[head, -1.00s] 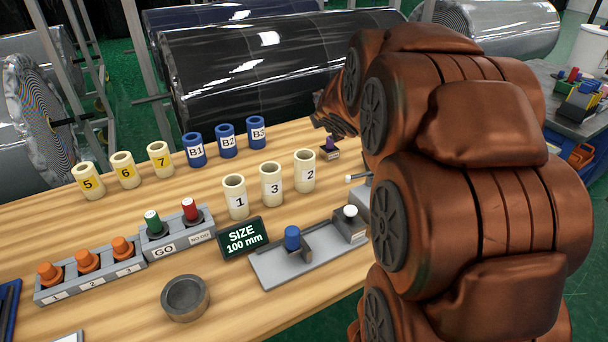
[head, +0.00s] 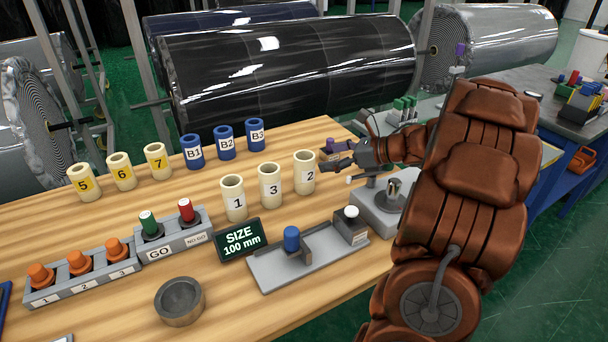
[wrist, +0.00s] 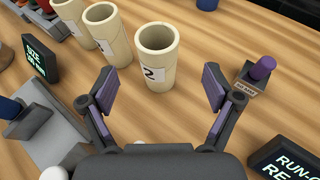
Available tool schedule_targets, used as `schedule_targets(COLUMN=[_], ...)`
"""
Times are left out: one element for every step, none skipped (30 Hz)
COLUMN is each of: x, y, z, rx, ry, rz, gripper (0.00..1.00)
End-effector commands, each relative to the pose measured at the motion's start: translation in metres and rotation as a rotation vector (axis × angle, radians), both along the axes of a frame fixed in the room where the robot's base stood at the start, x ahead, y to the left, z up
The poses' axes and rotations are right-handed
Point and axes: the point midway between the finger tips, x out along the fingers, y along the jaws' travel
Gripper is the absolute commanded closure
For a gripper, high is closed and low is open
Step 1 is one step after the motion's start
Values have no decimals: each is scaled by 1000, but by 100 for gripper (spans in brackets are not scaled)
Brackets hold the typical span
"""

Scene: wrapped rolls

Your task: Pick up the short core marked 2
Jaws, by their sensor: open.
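The short core marked 2 (head: 305,172) is a cream hollow cylinder standing upright on the wooden table, at the right end of a row with the cores marked 1 (head: 233,198) and 3 (head: 270,184). In the wrist view the core marked 2 (wrist: 156,58) stands ahead of my gripper (wrist: 158,88), roughly centred between the fingers. My gripper is open and empty, with purple pads inside the fingers. In the head view my gripper (head: 340,164) is just right of the core; I cannot tell the exact gap.
A purple-topped block (wrist: 256,76) stands close to the right finger. A dark green size sign (head: 239,238) and a grey fixture with a blue plug (head: 291,238) stand in front of the cores. Blue cores (head: 226,142) stand behind. Bare table lies around the core marked 2.

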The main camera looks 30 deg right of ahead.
Motion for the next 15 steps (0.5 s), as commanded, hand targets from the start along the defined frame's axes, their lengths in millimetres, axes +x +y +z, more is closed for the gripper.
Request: schedule_targets(x=[0, 1, 2, 4, 7, 10, 12, 14, 16, 17, 18, 20, 21, 23, 26], y=[1, 2, 4, 6, 8, 10, 11, 12, 14, 15, 15, 16, 16, 18, 20], z=[-1, -2, -3, -3, -4, -5, -6, -7, -9, -10, -10, -11, -11, -12, -12], rx=[0, -2, -1, -1, 0, 1, 2, 2, 1, 2, 1, 0, 0, -1, 0], ry=[-1, -2, -3, -3, -3, -3, -2, -2, -2, 0, 0, 0, 0, 0, -1], rz=[8, 12, 14, 15, 15, 15, 15, 15, 14, 14, 13, 12, 11, 11, 12], gripper=[11, 11, 11, 11, 11, 11, 11, 11, 11, 11, 11, 11, 11, 11, 11])
